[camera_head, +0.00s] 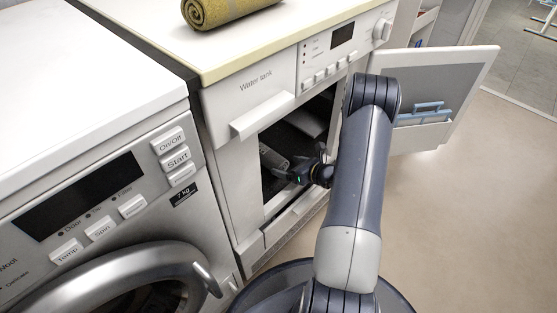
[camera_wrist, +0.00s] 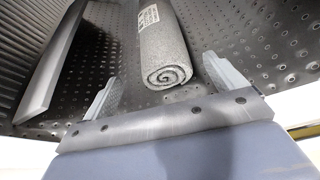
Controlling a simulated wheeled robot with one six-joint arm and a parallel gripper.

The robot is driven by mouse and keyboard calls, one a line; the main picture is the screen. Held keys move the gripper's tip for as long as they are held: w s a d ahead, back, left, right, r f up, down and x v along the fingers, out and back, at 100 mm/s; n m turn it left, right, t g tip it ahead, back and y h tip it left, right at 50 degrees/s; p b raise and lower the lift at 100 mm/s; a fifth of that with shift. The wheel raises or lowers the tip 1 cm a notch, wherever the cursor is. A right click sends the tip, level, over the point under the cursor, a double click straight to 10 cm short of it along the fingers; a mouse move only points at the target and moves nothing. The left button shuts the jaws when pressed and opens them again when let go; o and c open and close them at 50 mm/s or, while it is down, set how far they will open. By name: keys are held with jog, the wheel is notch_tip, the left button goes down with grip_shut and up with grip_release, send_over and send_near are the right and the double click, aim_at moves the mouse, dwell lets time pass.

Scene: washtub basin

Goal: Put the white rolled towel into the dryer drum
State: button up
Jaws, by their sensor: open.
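A light grey-white rolled towel (camera_wrist: 165,42) with a printed label lies inside the perforated metal dryer drum (camera_wrist: 255,35), its spiral end facing my gripper. It also shows in the dryer opening in the head view (camera_head: 273,158). My gripper (camera_wrist: 161,70) is open at the drum mouth, one finger on each side of the towel's near end, with gaps between them and the towel. In the head view my gripper (camera_head: 283,176) reaches into the opening, and my arm hides part of the dryer front.
An olive rolled towel (camera_head: 225,8) lies on the dryer top (camera_head: 150,30). The dryer door (camera_head: 440,85) stands open to the right. A washing machine (camera_head: 75,200) stands at the left. A drum paddle (camera_wrist: 52,70) is left of the towel. Floor at right is clear.

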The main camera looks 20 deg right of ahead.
aim_at(276, 162)
jog(key=p+v, duration=0.1)
jog(key=v, duration=0.4)
jog(key=shift+s+d+r, duration=0.15)
jog(key=shift+s+r, duration=0.1)
jog(key=shift+r, duration=0.1)
jog(key=b+x, duration=0.3)
jog(key=x, duration=0.9)
jog(key=shift+f+b, duration=0.15)
jog(key=shift+b, duration=0.25)
